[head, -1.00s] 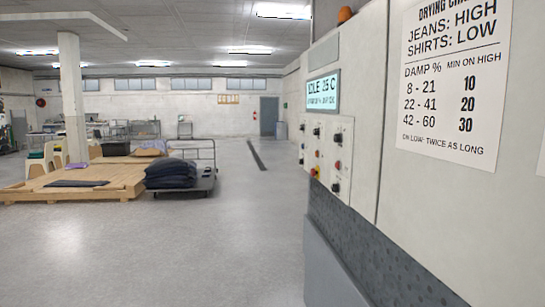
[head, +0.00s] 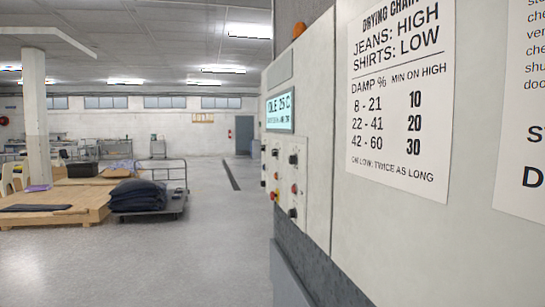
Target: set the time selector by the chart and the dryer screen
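The drying chart (head: 402,95) hangs on the pale machine wall at the right in the head view. It reads JEANS: HIGH, SHIRTS: LOW, then damp 8-21 is 10, 22-41 is 20, 42-60 is 30 minutes on high, and on low twice as long. The dryer screen (head: 280,110) is lit, seen at a slant, and reads IDLE 25 C; its smaller second line is too small to read. Below it the control panel (head: 284,178) carries several dark knobs and a red button. I cannot tell which knob is the time selector or its setting. Neither gripper shows.
A second notice (head: 522,110) is cut off at the right edge. A wooden platform (head: 85,205) and a cart with dark folded cloth (head: 138,195) stand at the left. The grey floor (head: 180,265) before the dryer is clear.

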